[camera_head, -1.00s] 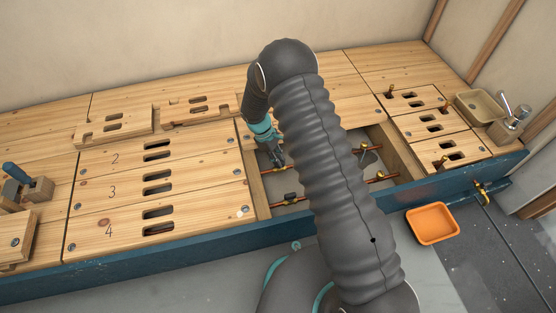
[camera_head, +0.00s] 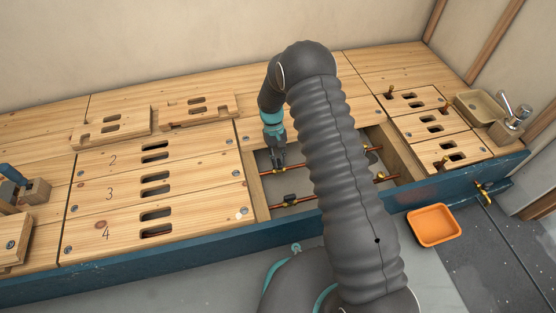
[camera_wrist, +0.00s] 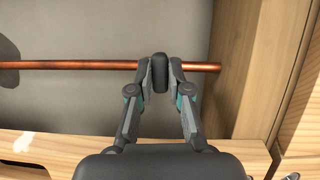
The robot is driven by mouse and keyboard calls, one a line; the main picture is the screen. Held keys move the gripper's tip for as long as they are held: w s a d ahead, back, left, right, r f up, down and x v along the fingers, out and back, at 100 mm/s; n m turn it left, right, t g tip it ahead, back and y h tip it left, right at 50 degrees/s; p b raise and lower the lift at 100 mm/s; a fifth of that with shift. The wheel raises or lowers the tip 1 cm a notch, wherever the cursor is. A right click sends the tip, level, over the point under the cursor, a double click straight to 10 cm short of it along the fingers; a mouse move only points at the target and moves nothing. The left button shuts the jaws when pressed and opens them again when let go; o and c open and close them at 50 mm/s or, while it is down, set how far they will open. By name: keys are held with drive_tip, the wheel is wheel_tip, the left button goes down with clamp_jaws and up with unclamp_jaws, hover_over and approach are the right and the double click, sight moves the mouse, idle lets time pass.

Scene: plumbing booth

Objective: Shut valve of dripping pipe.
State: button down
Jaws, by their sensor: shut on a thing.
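My gripper (camera_head: 278,164) reaches down into the open floor bay at the left end of the far copper pipe (camera_head: 326,157). In the wrist view, my gripper (camera_wrist: 160,75) is shut on a dark grey valve handle (camera_wrist: 160,72), which stands between the fingertips over the copper pipe (camera_wrist: 80,65). The valve body is hidden under the fingers. A near copper pipe (camera_head: 310,199) carries a brass valve with a dark handle (camera_head: 290,199) at its left. A dark patch (camera_wrist: 8,72), perhaps wet, shows at the wrist view's left edge. No falling drop can be made out.
Wooden panels numbered 2, 3 and 4 (camera_head: 110,192) lie left of the bay, and slotted panels (camera_head: 430,124) lie right. Wooden bay edges (camera_wrist: 245,80) stand close to my gripper. An orange tray (camera_head: 433,240) is on the floor. My arm hides the bay's middle.

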drive_tip(key=shift+m, duration=0.4)
drive_tip(key=c, duration=1.1)
unclamp_jaws()
drive_tip(key=shift+r, duration=0.1)
drive_tip(key=v, duration=1.1)
drive_tip(key=shift+w+r, duration=0.25)
drive_tip(key=shift+r, duration=0.1)
drive_tip(key=shift+w, duration=0.1)
